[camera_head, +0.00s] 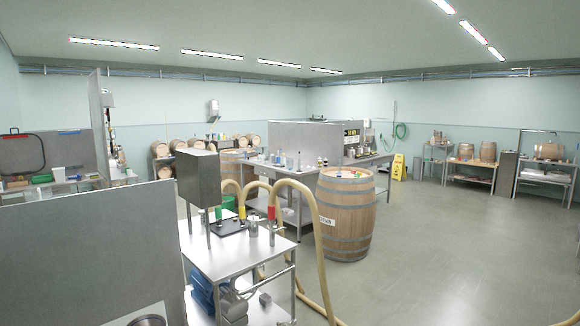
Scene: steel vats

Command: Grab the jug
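I cannot make out a jug for certain. A small steel vessel (253,228) stands upright on the near steel table (233,268), but it is too small to tell whether it is a jug. Glass bottles and flasks (281,158) stand on the bench farther back; their shapes are also too small to tell. Neither of my grippers is in view.
A wooden barrel (344,213) stands right of the near table, with thick beige hoses (314,235) looping down to the floor between them. A grey panel (95,262) blocks the lower left. A yellow floor sign (398,167) stands farther back. The floor at right is open.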

